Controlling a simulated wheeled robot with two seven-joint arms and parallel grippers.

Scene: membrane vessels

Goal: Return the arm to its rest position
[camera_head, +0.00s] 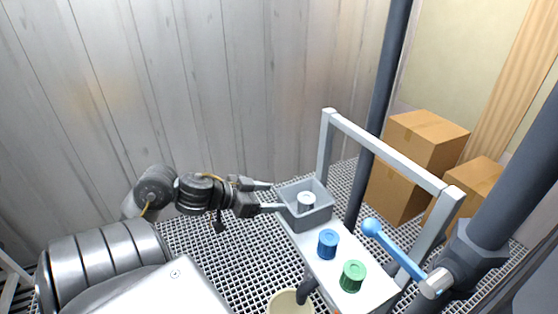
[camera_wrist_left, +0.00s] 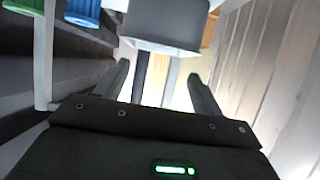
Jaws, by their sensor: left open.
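My left arm comes in from the left in the head view. Its gripper (camera_head: 268,197) is open, with its two fingers pointing right toward a grey bin (camera_head: 310,222) at the end of a white shelf. The fingertips are close to the bin's left side; I cannot tell if they touch it. A white-grey ridged vessel (camera_head: 306,201) sits inside the bin. In the left wrist view the gripper (camera_wrist_left: 158,80) has its fingers spread with nothing between them, and the underside of the bin (camera_wrist_left: 165,25) is above. My right gripper does not show.
A blue vessel (camera_head: 327,244) and a green vessel (camera_head: 352,276) stand on the white shelf (camera_head: 318,266), beside a grey frame (camera_head: 385,150). A blue-handled lever (camera_head: 400,256) is at right. A cream bucket (camera_head: 288,303) is below. Cardboard boxes (camera_head: 425,140) stand behind.

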